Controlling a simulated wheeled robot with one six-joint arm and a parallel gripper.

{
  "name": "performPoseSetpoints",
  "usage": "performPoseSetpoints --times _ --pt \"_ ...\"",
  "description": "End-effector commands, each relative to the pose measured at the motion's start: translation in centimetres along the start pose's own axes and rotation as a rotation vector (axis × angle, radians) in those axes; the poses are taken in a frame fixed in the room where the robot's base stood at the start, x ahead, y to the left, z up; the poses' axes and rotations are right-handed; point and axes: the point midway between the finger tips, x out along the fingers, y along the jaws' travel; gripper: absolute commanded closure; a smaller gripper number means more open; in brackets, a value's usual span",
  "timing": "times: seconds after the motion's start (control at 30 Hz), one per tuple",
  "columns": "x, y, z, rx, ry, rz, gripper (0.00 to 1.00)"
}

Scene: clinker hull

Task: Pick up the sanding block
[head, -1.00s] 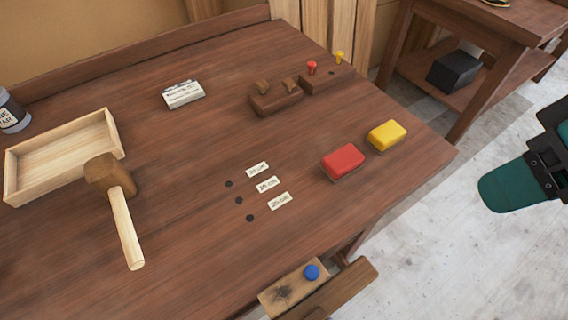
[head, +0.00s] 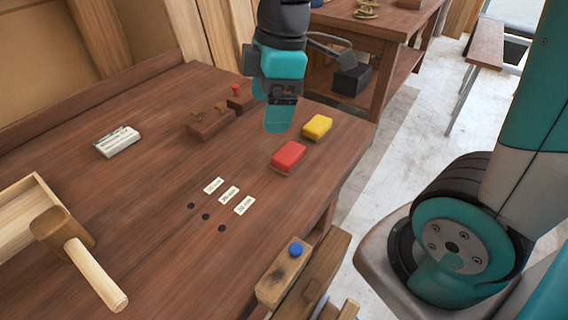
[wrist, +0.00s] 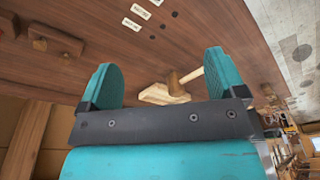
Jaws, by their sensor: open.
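Two blocks that could be the sanding block lie on the bench: a red block (head: 288,156) and a yellow block (head: 317,126), both with rounded edges. They lie side by side with a gap, near the bench's right edge. I cannot tell which one the task means. My gripper (head: 279,121) is above the bench, just behind and left of the blocks in the head view, and looks apart from them. In the wrist view its two teal fingers (wrist: 164,78) are spread wide with nothing between them. Neither block shows in the wrist view.
The wooden bench (head: 150,200) also holds a mallet (head: 90,270), an open wooden tray (head: 25,205), a white labelled packet (head: 117,142), a dark wooden holder (head: 211,124) and paper labels (head: 229,195) by small holes. A blue knob (head: 296,249) sits at the front edge.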

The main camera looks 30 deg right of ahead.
Motion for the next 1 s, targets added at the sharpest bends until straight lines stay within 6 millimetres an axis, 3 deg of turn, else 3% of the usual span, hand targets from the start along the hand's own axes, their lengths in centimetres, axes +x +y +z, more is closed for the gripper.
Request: performPoseSetpoints --times 0.03,0.1,0.2,0.33,0.57,1.0 --pt "1.5 2.3 1.2 -0.091 -0.030 0.002 0.11" --pt "2.6 5.1 2.7 -0.238 -0.070 0.003 0.11" --pt "3.9 8.3 4.8 -0.420 -0.119 -0.012 0.11" --pt "5.0 11.0 6.9 -0.586 -0.159 -0.036 0.11" --pt "6.5 12.5 8.3 -0.697 -0.180 -0.062 0.11" --pt "15.5 12.4 10.0 -0.698 -0.180 -0.062 0.11"
